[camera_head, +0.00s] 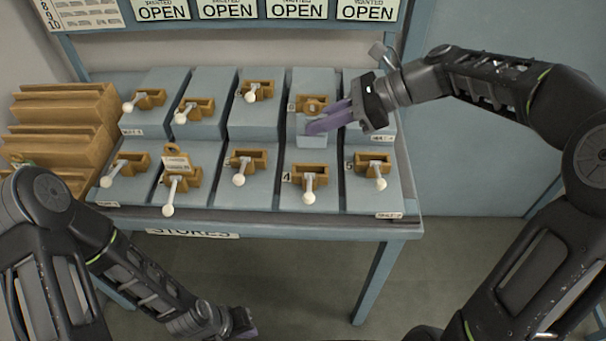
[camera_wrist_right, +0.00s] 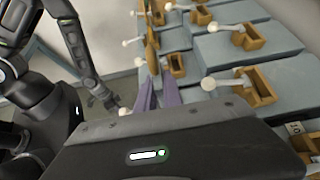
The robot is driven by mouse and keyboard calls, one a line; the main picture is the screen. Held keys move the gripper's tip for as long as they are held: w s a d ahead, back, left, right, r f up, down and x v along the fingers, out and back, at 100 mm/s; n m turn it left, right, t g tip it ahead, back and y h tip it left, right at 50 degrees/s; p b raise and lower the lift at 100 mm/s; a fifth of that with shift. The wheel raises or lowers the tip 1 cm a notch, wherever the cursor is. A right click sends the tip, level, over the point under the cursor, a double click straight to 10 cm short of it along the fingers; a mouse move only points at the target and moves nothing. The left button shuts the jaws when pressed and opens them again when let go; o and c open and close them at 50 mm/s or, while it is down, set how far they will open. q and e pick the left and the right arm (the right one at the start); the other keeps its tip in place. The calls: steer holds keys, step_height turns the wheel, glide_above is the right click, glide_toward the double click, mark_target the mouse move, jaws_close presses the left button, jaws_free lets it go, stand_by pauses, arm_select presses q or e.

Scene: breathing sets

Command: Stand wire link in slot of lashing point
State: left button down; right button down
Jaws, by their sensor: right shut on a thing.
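My right gripper (camera_head: 330,117) reaches in from the right over the upper row of the sloped stand. Its purple fingers are closed on a tan upright piece, seen nearly edge-on between the fingertips in the right wrist view (camera_wrist_right: 152,48); I take it as the wire link. In the head view a tan ring (camera_head: 313,104) shows just behind the fingers, at a slotted tan holder; whether it sits in the slot cannot be told. Which holder is the lashing point is not readable. My left gripper (camera_head: 245,325) is low at the bottom edge, its jaws unclear.
Several tan holders with white-knobbed levers, such as one at lower right (camera_head: 374,167), fill two rows of grey-blue blocks. A ringed tag (camera_head: 176,160) stands in a lower-row holder. Tan racks (camera_head: 65,120) stand left. Floor in front is clear.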

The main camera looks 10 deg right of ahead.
mark_target(318, 145)
steer(key=shift+a+f, duration=0.1)
steer(key=shift+f, duration=2.95)
steer(key=shift+f+p, duration=0.3)
steer(key=shift+f, duration=1.65)
steer(key=c, duration=1.8)
jaws_free()
steer(key=shift+o, duration=0.2)
steer(key=shift+r, duration=0.1)
steer(key=b+v, duration=0.1)
steer(key=v, duration=1.1)
